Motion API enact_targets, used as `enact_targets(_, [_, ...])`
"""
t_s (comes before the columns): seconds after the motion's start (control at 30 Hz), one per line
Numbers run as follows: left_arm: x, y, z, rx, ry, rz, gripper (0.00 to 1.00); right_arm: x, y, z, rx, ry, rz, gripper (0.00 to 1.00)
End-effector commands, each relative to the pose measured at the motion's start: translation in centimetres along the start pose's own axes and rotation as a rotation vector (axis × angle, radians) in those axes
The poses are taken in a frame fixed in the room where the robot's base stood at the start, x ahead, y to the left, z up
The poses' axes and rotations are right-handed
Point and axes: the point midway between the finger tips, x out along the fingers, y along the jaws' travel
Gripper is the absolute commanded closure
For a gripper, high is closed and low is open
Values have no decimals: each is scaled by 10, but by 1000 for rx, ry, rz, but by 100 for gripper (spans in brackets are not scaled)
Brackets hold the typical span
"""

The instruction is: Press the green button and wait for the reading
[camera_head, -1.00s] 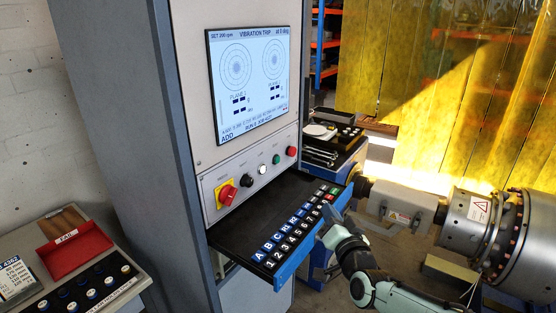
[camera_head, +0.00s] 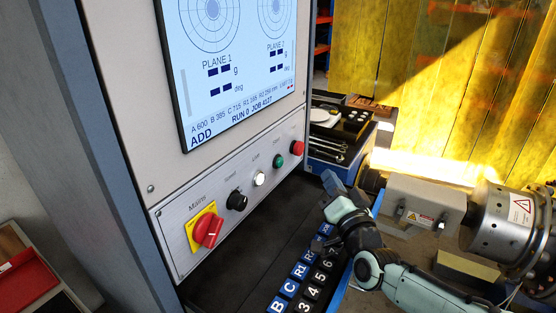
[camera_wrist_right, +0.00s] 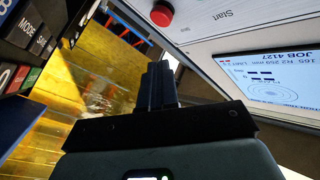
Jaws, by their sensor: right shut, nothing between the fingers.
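The green button (camera_head: 279,161) is on the sloped control panel (camera_head: 180,225) below the screen, between the white lamp and the red button (camera_head: 297,148). My right gripper (camera_head: 331,181) is shut and empty. In the head view it is to the right of and below the green button, apart from it, over the keyboard's far end. The right wrist view shows the shut fingers (camera_wrist_right: 157,85) with the red button (camera_wrist_right: 162,13) past them; the green button is not visible there. The screen (camera_head: 235,65) shows PLANE 1 and PLANE 2 with dark dashes, and "RUN 0 JOB 4127". My left gripper is out of view.
A red rotary switch (camera_head: 207,231) on a yellow plate, a black knob (camera_head: 236,200) and a white lamp (camera_head: 259,179) share the panel. The keyboard shelf (camera_head: 235,270) juts out below. The rotor machine (camera_head: 490,220) stands right. A tool tray (camera_head: 335,150) is behind.

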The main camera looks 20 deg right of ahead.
Motion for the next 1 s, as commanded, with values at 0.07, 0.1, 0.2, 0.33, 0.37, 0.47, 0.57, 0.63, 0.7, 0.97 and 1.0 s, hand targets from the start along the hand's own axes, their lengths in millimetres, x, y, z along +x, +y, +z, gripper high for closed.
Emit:
enact_targets(0.07, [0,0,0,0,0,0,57,0,0,0,0,0,0,100])
enact_targets(0.1, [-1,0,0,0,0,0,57,0,0,0,0,0,0,100])
enact_targets(0.2, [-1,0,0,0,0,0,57,0,0,0,0,0,0,100])
enact_targets(0.33, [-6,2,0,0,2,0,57,4,-4,2,0,-3,0,100])
enact_targets(0.37, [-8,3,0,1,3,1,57,6,-5,3,0,-4,-1,100])
enact_targets(0.47, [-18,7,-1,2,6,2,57,14,-12,8,1,-5,-1,100])
enact_targets(0.57, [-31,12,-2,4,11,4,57,24,-20,14,0,-6,-2,100])
enact_targets(0.63, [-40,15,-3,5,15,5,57,32,-25,19,0,-5,-1,100])
enact_targets(0.7, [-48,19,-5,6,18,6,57,39,-31,24,0,-4,-2,100])
enact_targets(0.97, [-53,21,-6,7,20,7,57,56,-41,41,0,-2,0,100])
enact_targets(1.0, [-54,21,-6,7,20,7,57,58,-42,42,0,-1,0,100])
